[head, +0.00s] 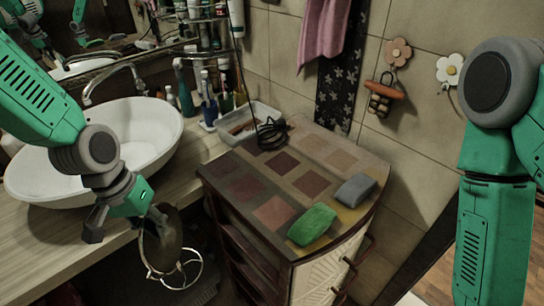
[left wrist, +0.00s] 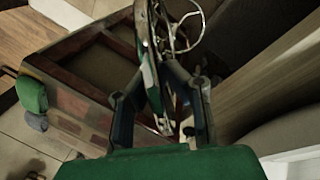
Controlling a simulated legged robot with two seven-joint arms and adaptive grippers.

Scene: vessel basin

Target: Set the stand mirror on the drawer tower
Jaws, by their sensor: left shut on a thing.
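The stand mirror (head: 168,243) hangs in my left gripper (head: 146,219); its dark oval plate and thin metal ring stand show, tilted. In the left wrist view the mirror (left wrist: 154,72) is seen nearly edge-on between the fingers of my left gripper (left wrist: 162,100), which are shut on it. The drawer tower (head: 245,183) stands to the right of the gripper, with a checkered wooden top; its side with drawers also shows in the left wrist view (left wrist: 65,75). The mirror is apart from the tower's top, to its left. My right gripper is out of view.
On the tower top lie a green sponge (head: 312,225), a grey block (head: 355,190) and a dark cable coil (head: 270,133) at the back. The top's left and middle are free. A white basin (head: 145,135) and a counter (head: 50,250) lie left. A tiled wall is behind.

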